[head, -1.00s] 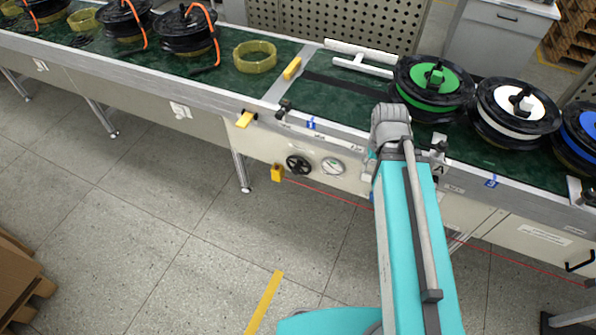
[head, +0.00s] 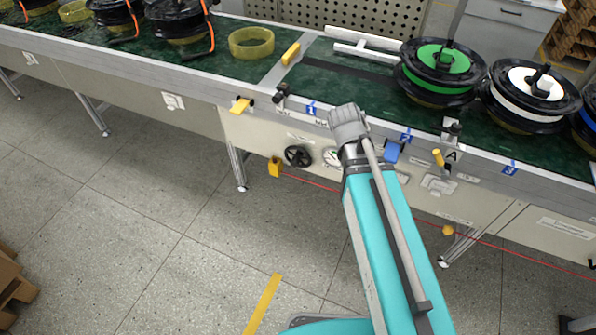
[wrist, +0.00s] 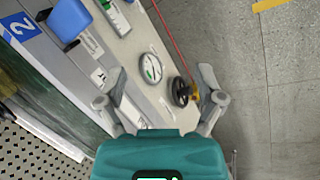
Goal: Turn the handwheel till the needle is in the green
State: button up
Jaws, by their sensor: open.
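The black handwheel (head: 298,156) is on the cream front panel of the conveyor, below the blue "1" label. In the wrist view the handwheel (wrist: 182,91) lies ahead between the fingers, nearer the right one. The round white gauge (head: 332,157) is just right of the wheel, partly covered by my arm in the head view. In the wrist view the whole gauge (wrist: 150,68) shows a green area, but its needle is too small to read. My gripper (wrist: 162,92) is open and empty, apart from the wheel. The gripper's fingers are hidden in the head view.
A yellow block (head: 274,167) sits just left of the wheel, with a red line running right from it. A blue bracket (head: 392,151) and a yellow-tipped lever (head: 438,157) stick out from the conveyor edge. The floor in front is clear.

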jog(key=w+a+f+n+t+h+b, duration=0.2)
jog(key=w+a+f+n+b, duration=0.2)
jog(key=f+n+b, duration=0.3)
jog(key=n+t+b, duration=0.8)
jog(key=n+b, duration=1.1)
jog(key=b, duration=0.7)
send_near(293, 164)
jog(key=shift+s+a+r+h, duration=0.2)
jog(key=shift+s+a, duration=0.1)
jog(key=shift+s, duration=0.2)
jog(key=shift+s+a+r+h, duration=0.1)
jog(key=shift+s+a+h, duration=0.1)
jog(key=shift+s+a, duration=0.25)
jog(key=shift+d+f, duration=0.1)
jog(key=shift+d, duration=0.05)
jog(key=b+x, duration=0.4)
jog(key=x, duration=0.9)
jog(key=shift+w+d+b, duration=0.1)
jog(key=shift+w+b, duration=0.2)
jog(key=shift+b, duration=0.05)
